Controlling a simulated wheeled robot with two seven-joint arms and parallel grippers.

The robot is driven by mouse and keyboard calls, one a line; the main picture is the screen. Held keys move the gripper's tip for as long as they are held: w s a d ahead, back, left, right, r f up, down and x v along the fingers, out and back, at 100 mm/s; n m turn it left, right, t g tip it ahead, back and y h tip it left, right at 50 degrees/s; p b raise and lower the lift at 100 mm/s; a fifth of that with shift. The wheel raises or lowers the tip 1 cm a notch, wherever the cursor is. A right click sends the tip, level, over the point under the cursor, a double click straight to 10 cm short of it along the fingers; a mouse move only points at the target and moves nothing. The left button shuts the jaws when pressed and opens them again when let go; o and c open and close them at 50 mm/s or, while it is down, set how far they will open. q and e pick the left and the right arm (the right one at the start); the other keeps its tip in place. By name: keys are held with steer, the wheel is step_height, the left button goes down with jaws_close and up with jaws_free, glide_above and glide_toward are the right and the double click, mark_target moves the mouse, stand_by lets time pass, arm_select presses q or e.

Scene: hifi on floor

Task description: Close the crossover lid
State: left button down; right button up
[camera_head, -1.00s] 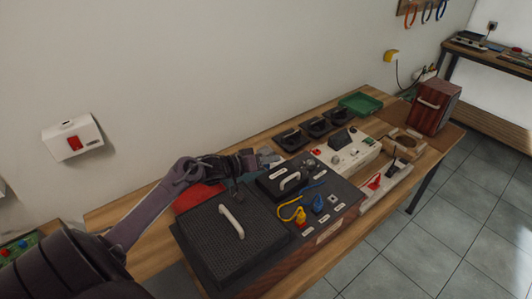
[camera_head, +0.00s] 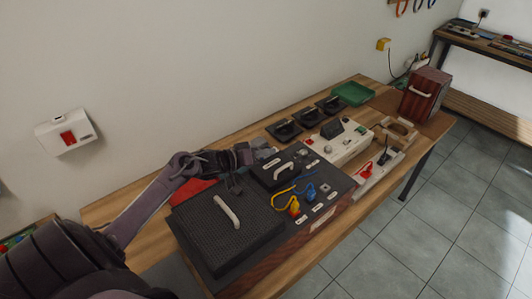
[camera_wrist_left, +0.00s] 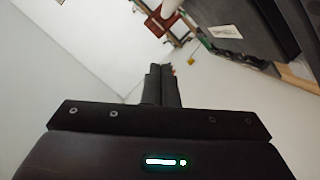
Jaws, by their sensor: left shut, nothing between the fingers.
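The crossover lid appears to be the small black lid with a white handle (camera_head: 284,171) on the dark speaker cabinet (camera_head: 342,190). It looks nearly flat; whether a gap remains under it cannot be told. My left gripper (camera_head: 268,152) is shut and empty, just behind the lid's far edge; contact cannot be told. In the left wrist view its closed fingers (camera_wrist_left: 160,86) point away, with a dark panel bearing a pale label (camera_wrist_left: 226,31) at upper right. Blue and yellow wires and a blue part (camera_head: 310,192) lie in front of the lid. My right gripper is out of view.
A large black grille with a white handle (camera_head: 200,215) lies left of the lid. Black trays (camera_head: 285,131) and a white device (camera_head: 342,145) stand behind and to the right. A green tray (camera_head: 353,94) and a wooden box (camera_head: 424,96) are farther back. The wall runs behind the bench.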

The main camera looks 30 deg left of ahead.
arm_select(q)
steer(key=s+a+r, duration=0.4)
steer(key=s+r, duration=0.2)
steer(key=s, duration=0.3)
steer(key=shift+d, duration=0.1)
